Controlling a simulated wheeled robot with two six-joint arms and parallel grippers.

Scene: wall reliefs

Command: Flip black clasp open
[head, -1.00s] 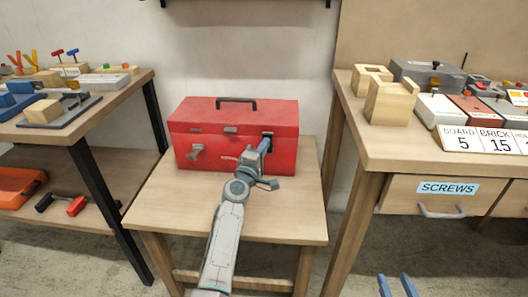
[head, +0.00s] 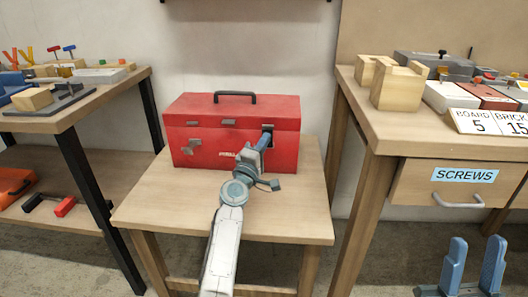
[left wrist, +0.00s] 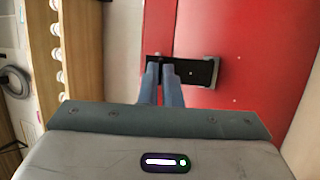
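A red toolbox (head: 235,140) with a black top handle (head: 235,97) stands on a small wooden table, its lid closed. The black clasp (left wrist: 200,72) lies across the lid seam in the left wrist view. In the head view its upper part (head: 267,127) shows at the right of the box front, and the rest is behind my gripper. My left gripper (left wrist: 160,68) is at one end of this clasp, fingers close together with a dark part between the tips. My right gripper (head: 473,268) is open and empty at lower right.
The small table (head: 165,205) has bare wood around the box. A left workbench (head: 115,88) holds tools and blocks. A right bench (head: 385,130) holds wooden blocks (head: 398,87) and trays, above a drawer labelled SCREWS (head: 465,176).

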